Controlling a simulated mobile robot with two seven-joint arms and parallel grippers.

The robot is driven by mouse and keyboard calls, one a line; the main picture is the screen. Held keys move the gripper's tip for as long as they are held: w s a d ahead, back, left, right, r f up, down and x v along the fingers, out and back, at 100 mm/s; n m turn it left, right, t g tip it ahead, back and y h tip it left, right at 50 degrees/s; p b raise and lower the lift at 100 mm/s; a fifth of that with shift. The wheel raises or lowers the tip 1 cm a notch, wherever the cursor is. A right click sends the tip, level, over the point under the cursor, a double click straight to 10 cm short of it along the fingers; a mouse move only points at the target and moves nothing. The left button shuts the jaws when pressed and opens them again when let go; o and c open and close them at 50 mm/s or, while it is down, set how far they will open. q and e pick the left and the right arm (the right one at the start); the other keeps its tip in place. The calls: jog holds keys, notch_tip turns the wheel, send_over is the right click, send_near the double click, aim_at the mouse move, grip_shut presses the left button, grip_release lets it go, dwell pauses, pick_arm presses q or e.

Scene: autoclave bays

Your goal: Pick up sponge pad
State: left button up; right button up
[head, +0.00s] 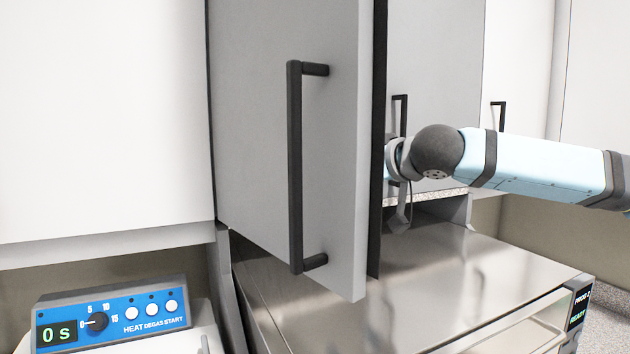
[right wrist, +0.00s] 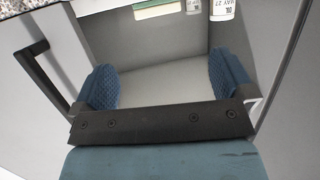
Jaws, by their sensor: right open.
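A flat green block with a pale edge (right wrist: 158,9), which looks like the sponge pad, shows at the top of the right wrist view, partly cut off by the frame. My right gripper (right wrist: 163,68) is open, with its two blue ribbed fingers apart and nothing between them. The block lies beyond the fingertips, apart from them. In the head view my right arm reaches in behind the open grey cabinet door (head: 285,140), which hides the gripper and the block. My left gripper is not in view.
A white labelled bottle (right wrist: 222,9) stands right of the block, with another white item (right wrist: 193,6) beside it. The door's black handle (head: 295,165) faces me. A steel appliance top (head: 440,270) lies below; a blue control panel (head: 110,312) is at lower left.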

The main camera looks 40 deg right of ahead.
jog(key=p+x, duration=0.2)
jog(key=x, duration=0.5)
jog(key=shift+d+f, duration=0.1)
jog(key=shift+f, duration=0.05)
jog(key=shift+w+p, duration=0.1)
jog(key=shift+p, duration=0.2)
jog(key=shift+w+d+f, duration=0.1)
jog(key=shift+w+d, duration=0.1)
jog(key=shift+w, duration=0.35)
jog(key=shift+p+x, duration=0.5)
jog(key=shift+x, duration=1.45)
jog(key=c, duration=0.8)
